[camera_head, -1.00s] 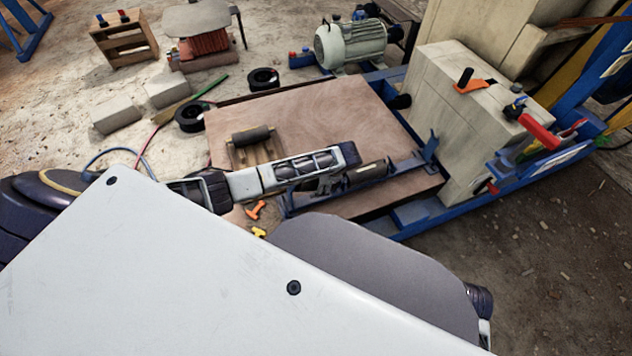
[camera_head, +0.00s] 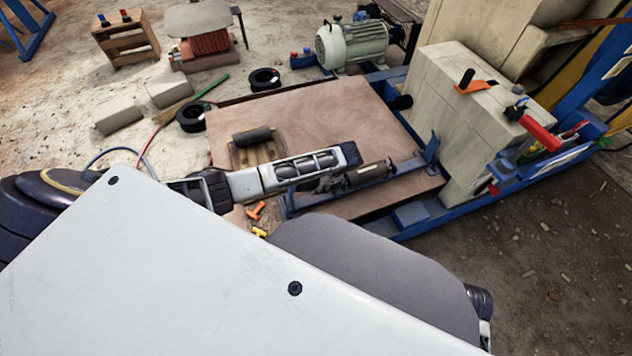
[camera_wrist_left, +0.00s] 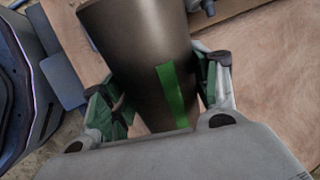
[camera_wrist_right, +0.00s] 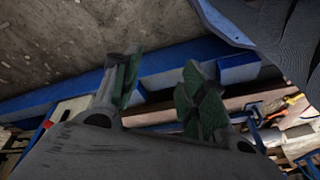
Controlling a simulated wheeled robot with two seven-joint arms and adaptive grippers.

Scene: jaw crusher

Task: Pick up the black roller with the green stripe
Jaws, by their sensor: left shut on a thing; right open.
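The black roller with the green stripe (camera_wrist_left: 150,55) fills the upper middle of the left wrist view. The green stripe runs along its side. My left gripper (camera_wrist_left: 160,95) has one finger on each side of the roller and is shut on it. In the head view the roller (camera_head: 370,174) shows past the fingers of my left gripper (camera_head: 335,183), close above or on a blue bracket (camera_head: 380,187); I cannot tell if they touch. My right gripper (camera_wrist_right: 160,90) is open and empty in the right wrist view, above a blue beam; it is hidden in the head view.
Another dark roller (camera_head: 252,136) lies on a wooden cradle on the brown board (camera_head: 330,110). Orange and yellow pieces (camera_head: 256,211) lie by my left arm. The beige crusher body (camera_head: 465,125) stands right of the board. The board's middle is clear.

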